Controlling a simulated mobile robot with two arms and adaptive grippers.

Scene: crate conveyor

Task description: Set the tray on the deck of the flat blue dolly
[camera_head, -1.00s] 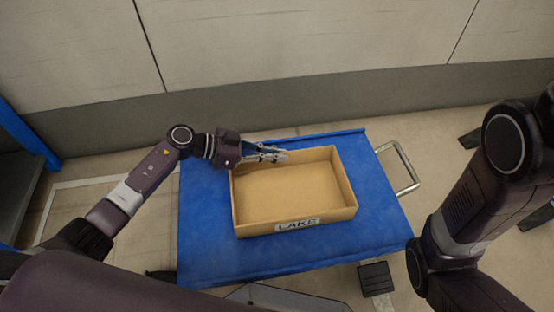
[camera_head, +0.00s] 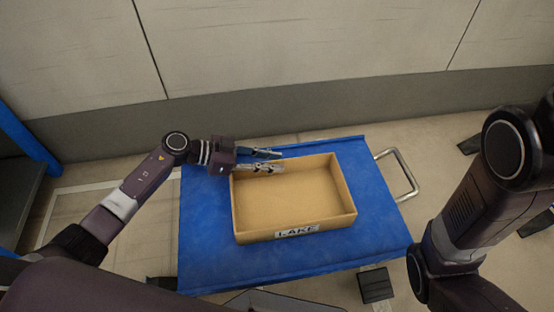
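The tan tray (camera_head: 340,183), with a "LAKE" label on its front wall, lies on the deck of the flat blue dolly (camera_head: 376,215). It looks level and lies within the deck's edges. My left gripper (camera_head: 268,161) is at the tray's back wall, near the back left corner. Its two fingers are spread apart, one over the tray's inside and one behind the back wall. The gripper covers part of that wall, and I cannot tell whether a finger touches it. The tray is empty. My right arm shows at the right, but its gripper is out of view.
The dolly's metal handle (camera_head: 401,174) sticks out at the right. A grey wall (camera_head: 300,100) runs behind the dolly, with a strip of floor between. A blue frame (camera_head: 28,142) stands at the far left. Bare deck shows around the tray.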

